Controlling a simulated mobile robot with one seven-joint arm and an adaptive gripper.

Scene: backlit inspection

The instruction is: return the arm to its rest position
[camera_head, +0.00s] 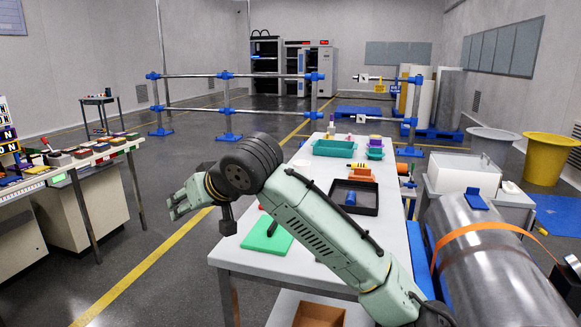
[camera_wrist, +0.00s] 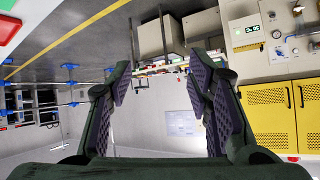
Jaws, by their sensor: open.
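My arm reaches up from the lower right of the head view, over the white table (camera_head: 262,262). My gripper (camera_head: 172,207) points left, past the table's left edge and above the floor. In the wrist view its two fingers (camera_wrist: 158,95) stand wide apart with nothing between them. The arm hides part of the table top.
On the table are a green mat (camera_head: 266,236), a black tray (camera_head: 371,205) with a blue item, and a teal bin (camera_head: 334,148). A bench with several coloured items (camera_head: 90,153) stands at left. A metal cylinder (camera_head: 490,270) is at right. The floor between bench and table is clear.

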